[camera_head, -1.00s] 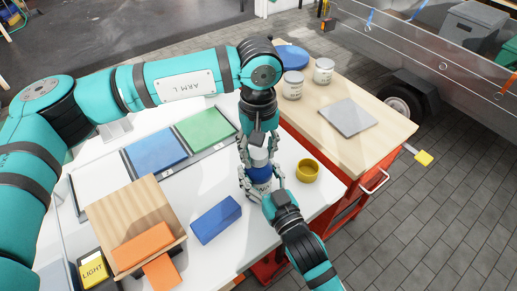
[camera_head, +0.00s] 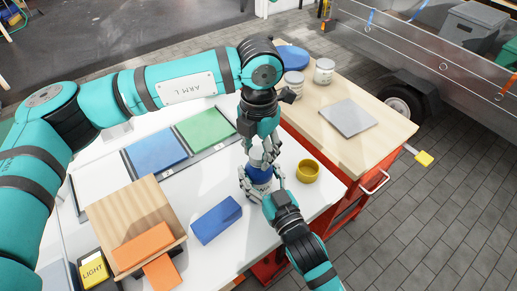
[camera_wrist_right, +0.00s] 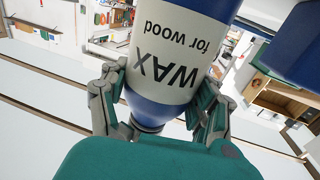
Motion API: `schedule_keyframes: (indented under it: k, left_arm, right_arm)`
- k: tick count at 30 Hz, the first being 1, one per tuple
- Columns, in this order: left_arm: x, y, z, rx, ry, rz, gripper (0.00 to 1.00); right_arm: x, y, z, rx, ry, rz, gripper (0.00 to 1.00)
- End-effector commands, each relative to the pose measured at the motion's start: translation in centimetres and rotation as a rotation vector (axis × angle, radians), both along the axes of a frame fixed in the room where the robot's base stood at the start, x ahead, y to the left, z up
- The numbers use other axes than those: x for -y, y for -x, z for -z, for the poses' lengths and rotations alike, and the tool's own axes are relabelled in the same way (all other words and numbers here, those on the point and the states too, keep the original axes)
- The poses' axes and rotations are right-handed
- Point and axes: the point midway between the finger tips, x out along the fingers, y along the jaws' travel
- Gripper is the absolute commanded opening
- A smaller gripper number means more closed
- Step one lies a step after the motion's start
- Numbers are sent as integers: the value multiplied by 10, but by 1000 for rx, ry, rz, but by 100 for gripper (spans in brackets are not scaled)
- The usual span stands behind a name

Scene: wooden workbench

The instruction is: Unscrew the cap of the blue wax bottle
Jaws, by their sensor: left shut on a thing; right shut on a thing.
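The blue wax bottle (camera_head: 260,174) stands upright over the white worktop in the head view. My right gripper (camera_head: 261,187) is shut around its body from the near side. In the right wrist view the bottle (camera_wrist_right: 172,75) fills the middle, its "WAX for wood" label upside down, between the fingers of my right gripper (camera_wrist_right: 160,110). My left gripper (camera_head: 262,154) comes down from above and is shut at the top of the bottle. The cap is mostly hidden by the left fingers, so I cannot tell how loose it is.
A yellow cup (camera_head: 307,171) stands just right of the bottle. A blue block (camera_head: 215,220) lies to its left on the worktop. A wooden holder (camera_head: 127,212) with orange blocks is farther left. White cans (camera_head: 293,84) stand on the wooden bench top (camera_head: 380,125) behind.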

Motion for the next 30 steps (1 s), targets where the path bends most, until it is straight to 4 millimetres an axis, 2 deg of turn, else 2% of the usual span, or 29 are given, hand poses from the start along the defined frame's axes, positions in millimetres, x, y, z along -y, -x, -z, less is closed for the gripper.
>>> schedule_keyframes:
  k: [15,21,25,30]
  left_arm:
    - [1,0,-1,0,0,-1162,1]
    - [1,-1,-1,0,2,-1541,1]
    - [1,-1,-1,0,2,-1667,1]
    - [1,-1,-1,0,2,-1659,1]
  right_arm:
    - [0,0,0,0,1,0,0]
    - [0,0,0,0,1,0,0]
    - [0,0,0,0,1,0,0]
    - [0,0,0,0,1,0,0]
